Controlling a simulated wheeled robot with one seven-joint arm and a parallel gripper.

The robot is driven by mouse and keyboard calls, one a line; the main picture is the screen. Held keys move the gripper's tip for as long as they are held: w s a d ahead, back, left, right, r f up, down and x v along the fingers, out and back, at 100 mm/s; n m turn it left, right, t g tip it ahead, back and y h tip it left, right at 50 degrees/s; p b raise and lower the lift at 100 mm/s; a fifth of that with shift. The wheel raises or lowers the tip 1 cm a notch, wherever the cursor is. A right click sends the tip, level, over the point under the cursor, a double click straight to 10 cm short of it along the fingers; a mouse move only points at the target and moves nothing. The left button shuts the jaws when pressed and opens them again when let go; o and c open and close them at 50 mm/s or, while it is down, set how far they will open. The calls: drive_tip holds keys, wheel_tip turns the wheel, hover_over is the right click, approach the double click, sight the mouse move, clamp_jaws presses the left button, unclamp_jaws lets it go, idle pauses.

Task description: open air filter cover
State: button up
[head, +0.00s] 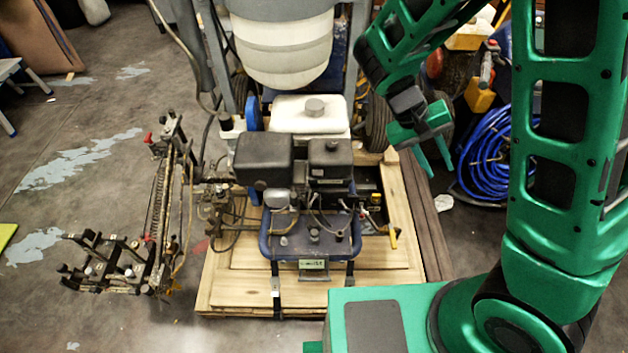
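A small engine sits in a blue frame (270,235) on a wooden pallet. Two black boxes stand side by side on it. The right box (330,160) has a small knob on top and looks like the air filter cover; it appears closed. The left black box (263,158) is larger and plain; I cannot be sure of its role. My gripper (438,172) hangs in the air to the right of the engine, apart from both boxes. Its two green fingers are spread, with nothing between them.
A white tank with a grey cap (312,108) stands behind the boxes, below a big white container (285,45). A spray-arm assembly (160,220) stands at left. A blue hose coil (490,150) lies at right. The pallet front (250,290) is mostly bare.

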drive_tip(key=w+a+f+n+t+h, duration=0.35)
drive_tip(key=a+f, duration=0.25)
drive_tip(key=a, duration=0.3)
drive_tip(key=n+t+y, duration=0.3)
drive_tip(key=n+t, duration=0.8)
drive_tip(key=t, duration=0.4)
approach(316, 177)
drive_tip(key=x, duration=0.8)
drive_tip(key=shift+w+f, duration=0.1)
drive_tip(key=shift+w, duration=0.1)
clamp_jaws()
